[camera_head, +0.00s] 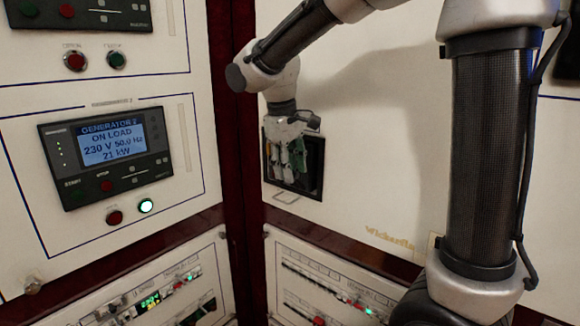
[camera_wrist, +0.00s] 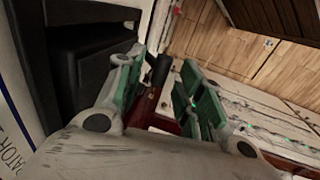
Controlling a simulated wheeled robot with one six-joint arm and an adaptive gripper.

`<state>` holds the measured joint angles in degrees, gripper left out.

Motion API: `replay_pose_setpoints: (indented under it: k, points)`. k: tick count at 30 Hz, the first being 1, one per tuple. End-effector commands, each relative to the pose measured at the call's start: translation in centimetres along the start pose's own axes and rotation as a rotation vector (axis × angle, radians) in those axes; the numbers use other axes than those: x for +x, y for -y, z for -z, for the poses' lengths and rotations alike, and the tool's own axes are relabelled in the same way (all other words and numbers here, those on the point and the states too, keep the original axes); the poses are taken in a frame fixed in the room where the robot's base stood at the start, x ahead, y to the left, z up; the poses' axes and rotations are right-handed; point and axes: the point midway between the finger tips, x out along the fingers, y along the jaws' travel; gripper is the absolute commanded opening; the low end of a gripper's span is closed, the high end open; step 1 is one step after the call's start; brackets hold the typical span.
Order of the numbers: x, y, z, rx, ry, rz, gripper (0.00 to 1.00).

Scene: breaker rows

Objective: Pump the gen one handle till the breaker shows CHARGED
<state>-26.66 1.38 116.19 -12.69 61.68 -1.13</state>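My gripper (camera_head: 286,168) is at a dark square recess (camera_head: 313,172) in the right white panel, its green-padded fingers pointing down. In the wrist view, the gripper (camera_wrist: 164,72) has its two fingers apart, with a black bar-like part (camera_wrist: 158,72) between them. It may be the pump handle; I cannot tell whether both pads touch it. The recess's dark frame (camera_wrist: 92,13) fills the left of the wrist view. The breaker's charge indicator cannot be made out; my gripper covers part of the recess.
The left panel has a generator display (camera_head: 110,142) reading ON LOAD, 230 V, 50.0 Hz, 21 kW, with a lit button (camera_head: 146,206) below. A dark red corner post (camera_head: 238,130) separates the panels. Lower panels (camera_head: 325,285) carry small switches and lights.

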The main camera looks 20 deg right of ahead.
Motion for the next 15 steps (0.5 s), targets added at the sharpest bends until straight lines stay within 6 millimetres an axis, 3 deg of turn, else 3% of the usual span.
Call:
replay_pose_setpoints:
  k: [5,11,15]
  points:
    - [0.0,0.0,0.01,0.0,-0.001,0.0,0.37]
    - [-0.02,0.0,0.01,0.0,-0.001,0.0,0.03]
    - [-0.03,0.0,0.01,0.0,-0.001,0.0,0.0]
